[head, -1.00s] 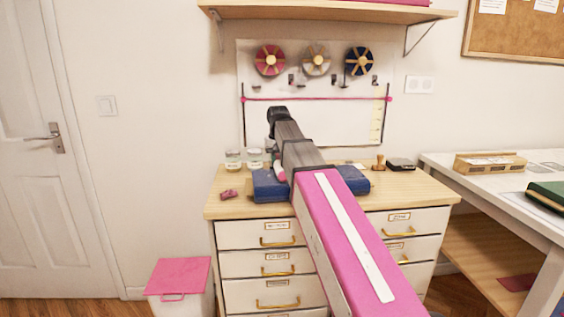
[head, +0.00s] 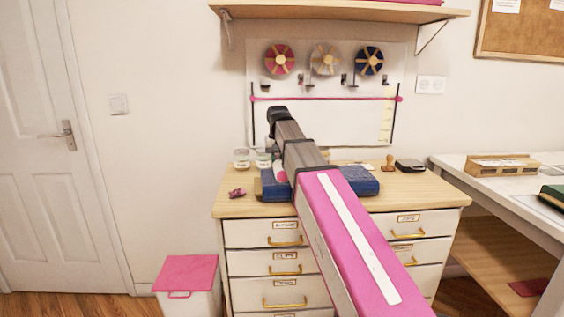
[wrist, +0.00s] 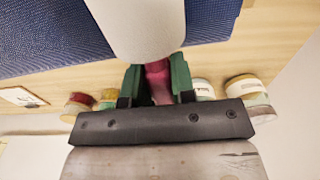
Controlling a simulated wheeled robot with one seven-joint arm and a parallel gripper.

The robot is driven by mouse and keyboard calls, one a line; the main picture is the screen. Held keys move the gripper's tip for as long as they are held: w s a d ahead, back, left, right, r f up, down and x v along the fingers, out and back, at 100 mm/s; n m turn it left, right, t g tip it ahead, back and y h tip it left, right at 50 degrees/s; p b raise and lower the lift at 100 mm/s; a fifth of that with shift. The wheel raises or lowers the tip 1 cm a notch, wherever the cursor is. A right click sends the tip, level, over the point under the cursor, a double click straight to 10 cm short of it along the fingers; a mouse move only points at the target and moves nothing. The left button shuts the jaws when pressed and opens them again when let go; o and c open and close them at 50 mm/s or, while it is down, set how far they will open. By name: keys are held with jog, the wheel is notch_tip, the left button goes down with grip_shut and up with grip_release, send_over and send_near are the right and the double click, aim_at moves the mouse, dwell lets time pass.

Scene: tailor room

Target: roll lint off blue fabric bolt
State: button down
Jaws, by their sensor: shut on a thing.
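The blue fabric bolt (head: 362,182) lies on top of the wooden drawer cabinet, its middle hidden behind my arm. It also fills the upper part of the wrist view (wrist: 50,36). My gripper (wrist: 156,78) is shut on the pink handle of the lint roller (wrist: 145,25), whose white roll points away from the fingers and overlaps the blue fabric in the wrist view. I cannot tell whether the roll touches the fabric. In the head view a little of the lint roller's pink (head: 280,172) shows beside my arm. No lint can be made out.
The cabinet top (head: 430,188) also holds glass jars (head: 241,158), a small pink item (head: 237,193), a wooden stamp (head: 389,164) and a dark pad (head: 410,165). A pink-lidded bin (head: 188,272) stands at left. A white table (head: 500,187) stands at right.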

jog(key=shift+a, duration=0.2)
jog(key=shift+s+a, duration=0.1)
jog(key=shift+a, duration=1.35)
notch_tip(320, 180, up, 7)
dwell(0.9)
jog(key=shift+s+d, duration=0.15)
jog(key=shift+s, duration=2.35)
jog(key=shift+s+d, duration=0.15)
jog(key=shift+s, duration=2.3)
